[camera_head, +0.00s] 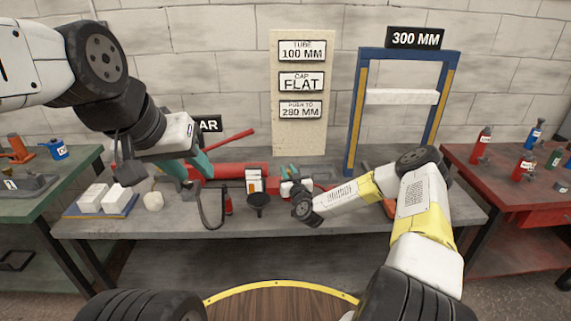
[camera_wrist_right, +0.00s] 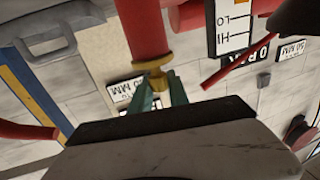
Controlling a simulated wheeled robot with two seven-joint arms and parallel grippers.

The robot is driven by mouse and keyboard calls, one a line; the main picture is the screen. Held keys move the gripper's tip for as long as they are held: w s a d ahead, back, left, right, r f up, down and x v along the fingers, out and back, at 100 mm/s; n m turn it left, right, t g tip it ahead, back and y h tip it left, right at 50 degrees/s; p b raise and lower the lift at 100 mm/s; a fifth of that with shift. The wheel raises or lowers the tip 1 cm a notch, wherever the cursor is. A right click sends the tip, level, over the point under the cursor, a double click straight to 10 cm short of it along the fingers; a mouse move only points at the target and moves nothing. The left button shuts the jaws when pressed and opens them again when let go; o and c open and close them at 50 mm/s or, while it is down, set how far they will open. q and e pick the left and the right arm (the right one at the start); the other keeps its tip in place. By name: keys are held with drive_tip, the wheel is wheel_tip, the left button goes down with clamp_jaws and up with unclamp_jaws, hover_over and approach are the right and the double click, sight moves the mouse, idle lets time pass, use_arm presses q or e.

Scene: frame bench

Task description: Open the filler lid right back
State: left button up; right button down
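A red pump body (camera_head: 235,170) lies along the back of the bench. A white level panel (camera_head: 254,181) stands in front of it; its HI and LO marks show in the right wrist view (camera_wrist_right: 232,28). I cannot make out the filler lid for certain. My right gripper (camera_wrist_right: 160,82) has teal fingers with a gap between them. Their tips are at a yellow fitting (camera_wrist_right: 152,70) on a red cylinder (camera_wrist_right: 145,30); whether they grip it is unclear. My left gripper (camera_head: 190,168) is over the pump's left end, its teal fingers apart, with nothing seen between them.
A black dish (camera_head: 258,199) stands at the bench's front edge, beside a dark hose (camera_head: 212,212). White blocks (camera_head: 90,198) sit on a tray at the left. A blue frame (camera_head: 360,110) stands behind. A red handle (camera_head: 230,139) slants up behind the pump.

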drive_tip(key=shift+w+r, duration=0.1)
drive_tip(key=shift+r, duration=0.05)
drive_tip(key=shift+w+r+g, duration=0.25)
drive_tip(key=shift+g, duration=0.55)
drive_tip(key=shift+w+r+m+g+h, duration=0.3)
drive_tip(key=shift+w+m+g, duration=0.15)
drive_tip(key=shift+g, duration=0.65)
drive_tip(key=w+g, duration=0.1)
drive_tip(key=g, duration=0.1)
drive_tip(key=w+g, duration=0.1)
drive_tip(key=g, duration=0.1)
drive_tip(key=shift+w+r+m+h, duration=0.1)
drive_tip(key=shift+r+m+h, duration=0.05)
drive_tip(key=shift+m+h, duration=0.15)
drive_tip(key=g, duration=0.2)
drive_tip(key=w+f+g, duration=0.1)
drive_tip(key=g, duration=0.2)
drive_tip(key=w+m+g, duration=0.1)
drive_tip(key=g, duration=0.1)
drive_tip(key=shift+w+f+g, duration=0.25)
drive_tip(key=shift+f+g, duration=0.05)
drive_tip(key=shift+f, duration=0.15)
